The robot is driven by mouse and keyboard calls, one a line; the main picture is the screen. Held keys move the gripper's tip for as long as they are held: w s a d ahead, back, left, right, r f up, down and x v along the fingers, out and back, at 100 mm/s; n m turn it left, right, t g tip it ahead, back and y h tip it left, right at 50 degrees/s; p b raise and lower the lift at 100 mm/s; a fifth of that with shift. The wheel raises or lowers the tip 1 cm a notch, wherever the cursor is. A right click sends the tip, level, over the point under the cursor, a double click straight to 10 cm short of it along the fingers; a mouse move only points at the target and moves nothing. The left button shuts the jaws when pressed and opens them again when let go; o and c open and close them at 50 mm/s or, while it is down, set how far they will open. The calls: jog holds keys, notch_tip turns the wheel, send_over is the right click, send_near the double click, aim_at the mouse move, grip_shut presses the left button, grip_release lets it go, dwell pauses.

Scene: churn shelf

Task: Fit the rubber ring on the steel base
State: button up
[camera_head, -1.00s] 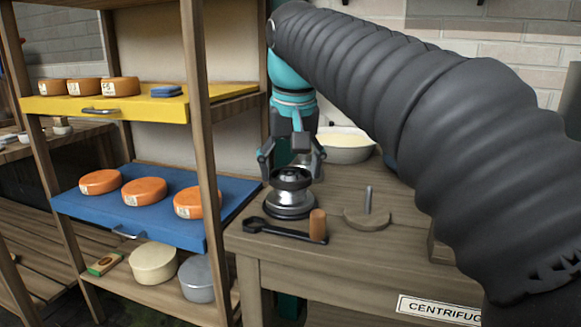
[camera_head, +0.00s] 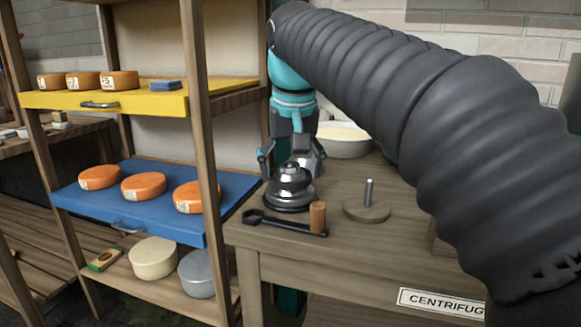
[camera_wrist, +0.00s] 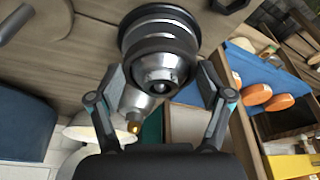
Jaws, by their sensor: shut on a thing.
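The steel base (camera_head: 289,194) stands upright on the wooden bench, a stepped shiny piece with a domed top and a wide dark foot. My gripper (camera_head: 291,180) is low over it, one finger on each side. In the wrist view, my gripper (camera_wrist: 159,64) has its fingertips on the black rubber ring (camera_wrist: 160,47). The ring appears to sit around the base's body, with the steel top (camera_wrist: 160,72) sticking out through it. Whether the ring is fully seated I cannot tell.
A round wooden stand with a steel pin (camera_head: 368,207) is to the right. A pale bowl (camera_head: 343,143) is behind. The shelf post (camera_head: 205,130) is on the left.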

jog(key=shift+f+b, duration=0.4)
jog(key=shift+f, duration=0.25)
jog(key=o, duration=0.9)
jog(key=shift+c, duration=0.2)
jog(key=shift+r, duration=0.1)
jog(key=shift+r+p, duration=1.55)
jog(key=shift+p, duration=0.1)
jog(key=shift+r+p, duration=0.35)
jog(key=shift+r, duration=2.35)
